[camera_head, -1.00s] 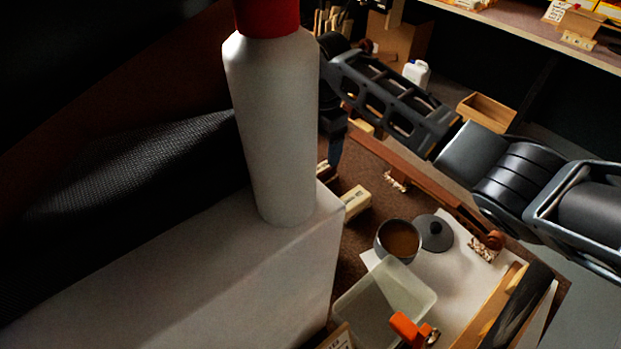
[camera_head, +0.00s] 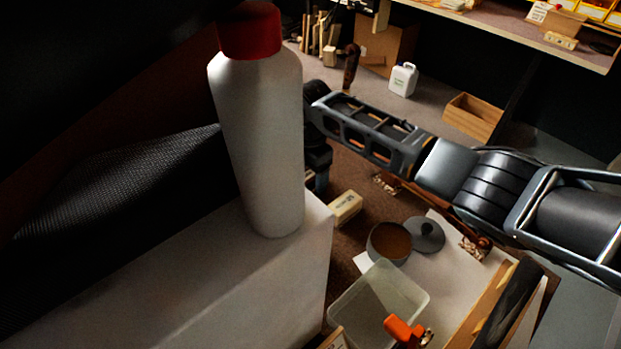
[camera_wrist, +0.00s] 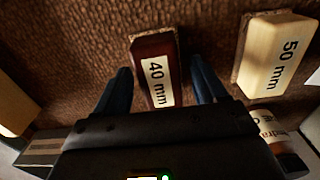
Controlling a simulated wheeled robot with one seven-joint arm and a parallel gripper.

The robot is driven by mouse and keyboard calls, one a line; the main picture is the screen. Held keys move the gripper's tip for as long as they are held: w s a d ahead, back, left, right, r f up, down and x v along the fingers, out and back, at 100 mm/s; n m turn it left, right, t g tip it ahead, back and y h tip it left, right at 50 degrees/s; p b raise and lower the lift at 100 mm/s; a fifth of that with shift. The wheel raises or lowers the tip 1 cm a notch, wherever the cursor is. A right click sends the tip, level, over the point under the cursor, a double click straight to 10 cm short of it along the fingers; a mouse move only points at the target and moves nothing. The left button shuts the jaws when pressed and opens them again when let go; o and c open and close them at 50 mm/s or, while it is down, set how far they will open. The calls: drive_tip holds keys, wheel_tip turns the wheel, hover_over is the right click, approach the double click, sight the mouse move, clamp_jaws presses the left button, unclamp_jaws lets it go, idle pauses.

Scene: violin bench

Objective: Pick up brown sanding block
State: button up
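The brown sanding block (camera_wrist: 154,72) is a dark red-brown block with a white "40 mm" label. In the wrist view it lies on the brown bench top, between the two fingers of my gripper (camera_wrist: 161,66). The fingers are apart, with a visible gap on each side of the block. In the head view I cannot make out the brown block. There the end of my arm (camera_head: 318,170) shows only partly beside the bottle, and the fingertips are not clear.
A pale "50 mm" block (camera_wrist: 273,55) lies close to the right finger. A labelled cylinder (camera_wrist: 276,136) lies below it. A white bottle with red cap (camera_head: 262,130) blocks much of the head view. A bowl (camera_head: 389,243) and a translucent tray (camera_head: 340,312) stand nearer.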

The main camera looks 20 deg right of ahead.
sight(310, 173)
drive_tip(key=c, duration=1)
drive_tip(key=shift+r, duration=0.1)
drive_tip(key=shift+r, duration=0.2)
wheel_tip(310, 173, up, 4)
drive_tip(key=shift+w+f, duration=0.1)
drive_tip(key=shift+f, duration=0.15)
drive_tip(key=s+d+r, duration=0.1)
drive_tip(key=d+r, duration=0.1)
drive_tip(key=d, duration=0.1)
drive_tip(key=s+d+r, duration=0.2)
drive_tip(key=d, duration=0.2)
drive_tip(key=s+d+r+b, duration=0.1)
drive_tip(key=s+d+r, duration=0.1)
drive_tip(key=d+r, duration=0.1)
drive_tip(key=shift+s+d, duration=0.2)
drive_tip(key=shift+s, duration=0.05)
